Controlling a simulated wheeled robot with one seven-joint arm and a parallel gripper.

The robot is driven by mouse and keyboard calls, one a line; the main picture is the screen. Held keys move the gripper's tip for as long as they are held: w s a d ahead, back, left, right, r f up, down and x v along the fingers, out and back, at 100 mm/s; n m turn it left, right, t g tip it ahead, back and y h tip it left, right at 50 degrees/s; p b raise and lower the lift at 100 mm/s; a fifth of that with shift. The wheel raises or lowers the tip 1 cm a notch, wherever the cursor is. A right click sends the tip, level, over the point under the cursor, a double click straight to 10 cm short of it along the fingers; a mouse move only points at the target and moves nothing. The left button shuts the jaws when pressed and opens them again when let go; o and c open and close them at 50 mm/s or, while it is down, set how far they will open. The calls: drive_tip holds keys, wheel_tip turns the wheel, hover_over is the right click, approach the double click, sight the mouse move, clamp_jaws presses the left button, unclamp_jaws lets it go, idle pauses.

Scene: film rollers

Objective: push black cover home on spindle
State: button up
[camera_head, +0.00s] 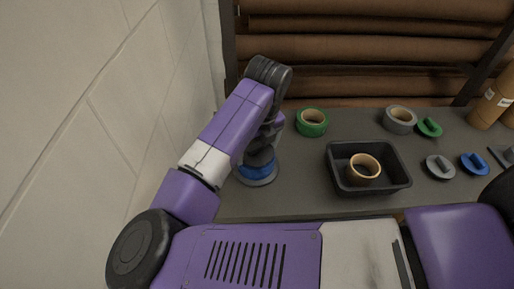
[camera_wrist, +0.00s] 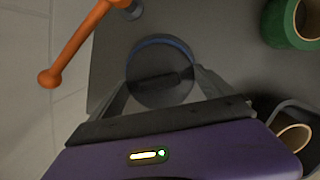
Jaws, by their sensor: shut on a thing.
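The black cover (camera_wrist: 160,92) is a dark disc with a raised bar grip, seen from above in the wrist view. My gripper (camera_wrist: 163,83) is shut on its bar, with one finger at each side. A blue roll (camera_head: 258,170) lies directly beneath, on a grey round base (camera_head: 259,182); its blue rim (camera_wrist: 163,41) shows past the cover's far edge in the wrist view. The spindle is hidden under the cover and roll. I cannot tell whether the cover is fully seated. In the head view my arm hides most of the cover.
An orange handle (camera_wrist: 75,45) stands close to the left in the wrist view. A green tape roll (camera_head: 312,122) and a black tray (camera_head: 370,192) with a tan ring (camera_head: 363,169) lie to the right. Grey roll (camera_head: 399,119) and green, grey and blue covers are farther right. A wall is left.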

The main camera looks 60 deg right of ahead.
drive_tip(key=shift+f, duration=0.15)
drive_tip(key=o, duration=1.1)
drive_tip(key=shift+c, duration=0.2)
drive_tip(key=shift+s+f, duration=0.1)
drive_tip(key=shift+r+p, duration=2.7)
drive_tip(key=shift+r, duration=1)
